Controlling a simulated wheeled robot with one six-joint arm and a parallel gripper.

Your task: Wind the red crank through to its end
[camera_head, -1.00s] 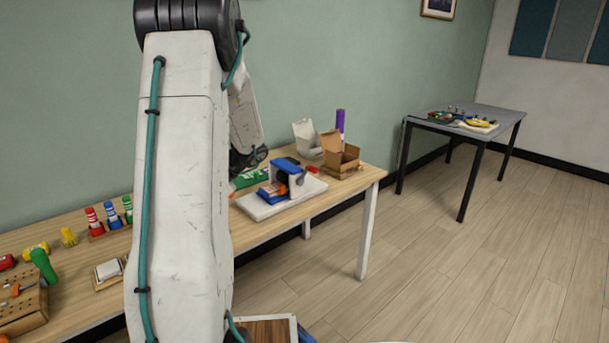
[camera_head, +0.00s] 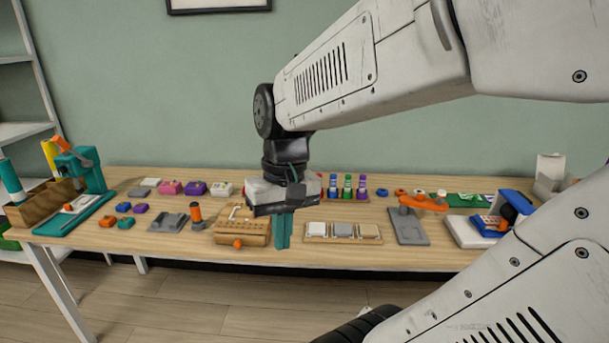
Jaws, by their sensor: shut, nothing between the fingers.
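I cannot make out a clearly red crank in this view. An orange arm-like handle (camera_head: 424,203) stands on a grey plate (camera_head: 410,232) right of the middle of the table; I cannot tell whether it is the crank. My gripper (camera_head: 283,246) points down with its teal fingers together and empty. My arm hides part of the table's right end.
The wooden table (camera_head: 150,240) is crowded. A teal press with an orange lever (camera_head: 90,170) stands at the left, a blue device (camera_head: 513,205) at the right. Red, green and blue-banded pegs (camera_head: 347,187) stand behind my gripper. A white shelf (camera_head: 22,130) is far left.

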